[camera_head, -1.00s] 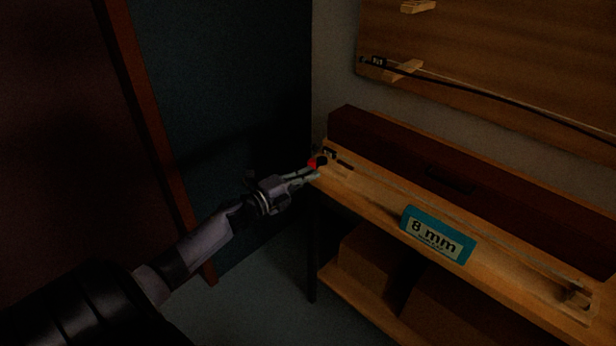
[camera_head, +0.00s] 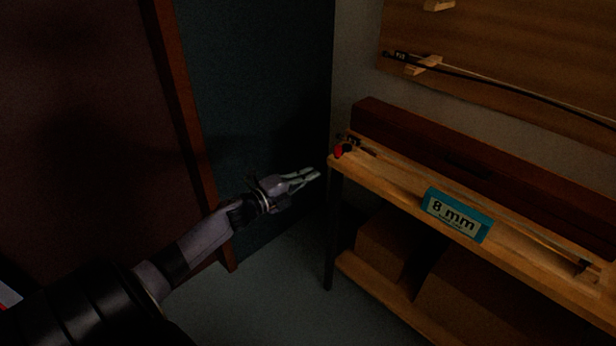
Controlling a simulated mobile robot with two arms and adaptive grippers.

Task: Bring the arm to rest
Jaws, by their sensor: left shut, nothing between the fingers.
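My left arm comes in from the lower left. My left gripper (camera_head: 312,175) is shut and empty, in the air just left of the bench's near left corner, apart from it. The wooden bench (camera_head: 385,188) runs from the middle to the right edge. A small red and black object (camera_head: 341,151) lies at its left end. A bow-like thin rod (camera_head: 480,212) lies along the bench top. My right gripper is not in view.
A long dark case (camera_head: 470,160) lies along the back. Brown boxes (camera_head: 388,249) fill the lower shelf. A bow (camera_head: 500,83) hangs on the wall board (camera_head: 530,40). Floor left of the bench is clear.

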